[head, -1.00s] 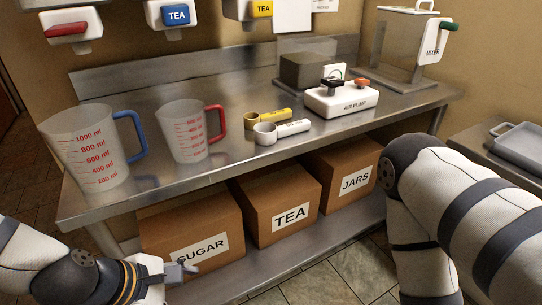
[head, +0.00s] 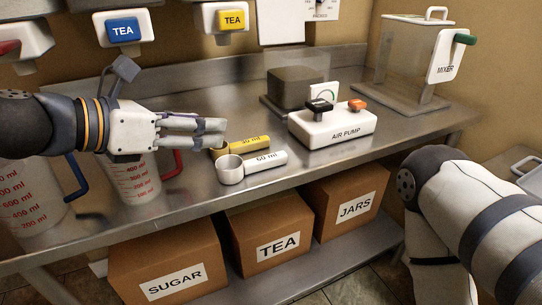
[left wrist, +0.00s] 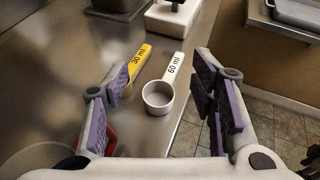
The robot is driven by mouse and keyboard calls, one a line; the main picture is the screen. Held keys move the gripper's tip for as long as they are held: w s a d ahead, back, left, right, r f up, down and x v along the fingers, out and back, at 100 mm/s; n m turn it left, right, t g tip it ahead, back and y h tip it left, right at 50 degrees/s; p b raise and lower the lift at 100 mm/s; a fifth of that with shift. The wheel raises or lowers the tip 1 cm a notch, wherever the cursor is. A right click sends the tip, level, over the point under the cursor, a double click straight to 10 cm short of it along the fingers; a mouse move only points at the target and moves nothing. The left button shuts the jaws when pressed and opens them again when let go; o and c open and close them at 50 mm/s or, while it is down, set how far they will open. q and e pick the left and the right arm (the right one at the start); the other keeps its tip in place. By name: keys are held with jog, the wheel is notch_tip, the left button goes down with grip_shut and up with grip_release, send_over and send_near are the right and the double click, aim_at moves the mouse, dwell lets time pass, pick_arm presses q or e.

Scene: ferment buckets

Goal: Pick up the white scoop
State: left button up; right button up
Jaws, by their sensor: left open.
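The white scoop (head: 231,169), marked 60 ml, lies on the steel counter near its front edge. In the left wrist view the white scoop (left wrist: 158,97) shows between my open fingers, its handle pointing away. A yellow scoop (head: 246,146), marked 30 ml, lies just behind it; in the left wrist view the yellow scoop (left wrist: 136,64) is partly behind the left finger. My left gripper (head: 222,132) is open and empty, above the counter to the left of both scoops. It also shows in the left wrist view (left wrist: 165,108). My right gripper is out of view; only my right arm shows.
Two measuring jugs, one with a red handle (head: 135,180) and one with a blue handle (head: 30,195), stand left, partly under my left arm. The air pump (head: 332,126) stands right of the scoops. Labelled boxes (head: 270,228) sit on the shelf below.

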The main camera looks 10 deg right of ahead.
pick_arm(q)
jog(key=b, duration=0.2)
send_near(238, 161)
jog(key=shift+w+d+f, duration=0.15)
jog(key=shift+f, duration=0.15)
jog(key=b+x, duration=0.1)
jog(key=x, duration=0.6)
jog(key=shift+w+d, duration=0.1)
jog(key=shift+d, duration=0.1)
jog(key=shift+r, duration=0.15)
jog(key=c, duration=0.8)
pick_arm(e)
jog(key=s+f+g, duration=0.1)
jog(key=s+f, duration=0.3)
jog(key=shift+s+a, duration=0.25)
